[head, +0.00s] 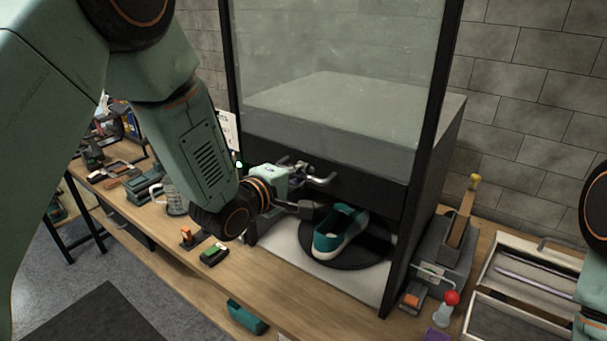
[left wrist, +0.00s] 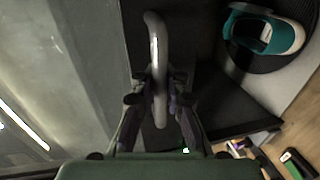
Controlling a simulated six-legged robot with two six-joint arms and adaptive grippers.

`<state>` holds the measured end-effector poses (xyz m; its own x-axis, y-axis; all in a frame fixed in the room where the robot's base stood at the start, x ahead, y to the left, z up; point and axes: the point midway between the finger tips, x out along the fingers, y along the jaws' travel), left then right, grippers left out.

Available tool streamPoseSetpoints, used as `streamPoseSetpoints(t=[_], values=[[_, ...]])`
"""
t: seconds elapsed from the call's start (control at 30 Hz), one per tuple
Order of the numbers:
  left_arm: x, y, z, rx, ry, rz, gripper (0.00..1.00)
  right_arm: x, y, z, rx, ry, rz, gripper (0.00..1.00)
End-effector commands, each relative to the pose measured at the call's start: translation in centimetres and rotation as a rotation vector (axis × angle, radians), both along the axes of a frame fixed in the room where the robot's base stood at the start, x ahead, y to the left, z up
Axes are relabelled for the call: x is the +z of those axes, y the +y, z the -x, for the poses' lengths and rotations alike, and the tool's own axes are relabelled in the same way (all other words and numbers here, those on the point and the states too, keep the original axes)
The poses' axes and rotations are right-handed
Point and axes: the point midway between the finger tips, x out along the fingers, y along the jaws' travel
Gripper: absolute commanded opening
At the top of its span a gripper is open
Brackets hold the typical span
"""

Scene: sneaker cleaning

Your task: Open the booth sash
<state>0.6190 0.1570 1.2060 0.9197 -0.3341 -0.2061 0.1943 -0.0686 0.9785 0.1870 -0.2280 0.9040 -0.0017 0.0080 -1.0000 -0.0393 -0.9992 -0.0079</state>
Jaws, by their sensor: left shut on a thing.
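The booth sash (head: 345,55) is a clear pane with a dark bottom rail (head: 375,190) across the front of the dark-framed booth. An open gap lies below the rail. My left gripper (head: 296,172) is at the rail, shut on the grey bar handle (head: 322,181). In the left wrist view the curved handle (left wrist: 153,40) runs between the fingers of the left gripper (left wrist: 160,92). A teal and white sneaker (head: 340,231) rests on a round black turntable (head: 350,256) inside the booth. It also shows in the left wrist view (left wrist: 284,37). My right gripper is out of view.
Right of the booth stand a grey block with a brush (head: 457,228), a red-topped bottle (head: 447,302) and an open tray (head: 520,278). A green-topped brush (head: 213,253) and a glass mug (head: 174,200) sit on the bench left of the booth.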

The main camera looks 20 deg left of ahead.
Motion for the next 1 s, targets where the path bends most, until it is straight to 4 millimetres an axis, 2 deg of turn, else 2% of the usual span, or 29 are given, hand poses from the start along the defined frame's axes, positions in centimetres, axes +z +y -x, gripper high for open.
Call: streamPoseSetpoints(t=[0.03, 0.07, 0.1, 0.33, 0.63, 0.73, 0.87, 1.0], values=[[-0.2, 0.0, 0.1, 0.001, 0.005, 0.0, 0.0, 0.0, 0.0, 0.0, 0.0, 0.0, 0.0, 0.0], [-0.2, 0.0, 0.1, 0.001, 0.005, 0.0, 0.11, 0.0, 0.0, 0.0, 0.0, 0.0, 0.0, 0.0], [-0.2, 0.0, 0.1, 0.001, 0.005, 0.0, 0.14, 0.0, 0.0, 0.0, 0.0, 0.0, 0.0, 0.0], [-0.1, 0.0, 0.1, 0.001, 0.003, 0.0, 0.34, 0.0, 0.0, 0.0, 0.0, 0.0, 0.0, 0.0], [-0.1, 0.1, 0.1, 0.001, 0.002, 0.0, 0.34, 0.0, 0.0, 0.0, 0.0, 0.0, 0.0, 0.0], [0.1, 0.3, 0.7, 0.002, 0.002, 0.001, 0.34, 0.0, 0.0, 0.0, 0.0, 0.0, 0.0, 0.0], [0.5, 0.9, 2.4, 0.004, 0.004, 0.003, 0.34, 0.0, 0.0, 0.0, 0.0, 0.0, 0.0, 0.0], [1.0, 1.9, 5.0, 0.005, 0.004, 0.006, 0.34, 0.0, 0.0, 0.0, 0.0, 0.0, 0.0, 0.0]])
